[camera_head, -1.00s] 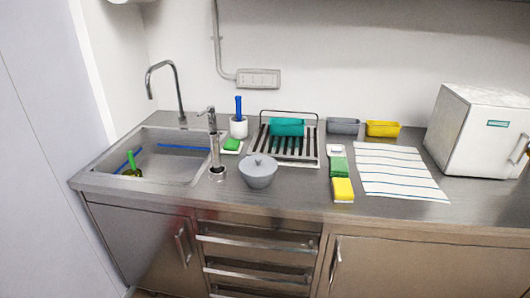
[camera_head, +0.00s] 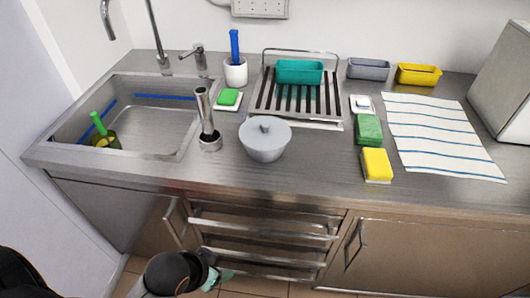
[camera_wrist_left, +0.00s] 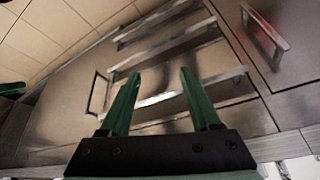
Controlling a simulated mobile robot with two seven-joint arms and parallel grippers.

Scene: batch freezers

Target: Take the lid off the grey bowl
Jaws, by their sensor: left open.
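The grey bowl (camera_head: 265,147) stands on the steel counter, right of the sink, with its grey lid (camera_head: 265,130) on top. The lid has a small knob in its middle. My left gripper (camera_head: 217,277) is low in front of the drawers, well below the counter edge and apart from the bowl. In the left wrist view its two green fingers (camera_wrist_left: 158,95) are spread with nothing between them, and drawer handles lie beyond. The bowl is not seen in the left wrist view.
A metal cylinder (camera_head: 208,125) stands close left of the bowl. A drying rack (camera_head: 335,121) with a teal container (camera_head: 300,72) is behind it. Sponges, including a yellow one (camera_head: 376,165), and a striped towel (camera_head: 440,135) lie to the right. Drawer handles (camera_head: 265,228) stick out below the counter.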

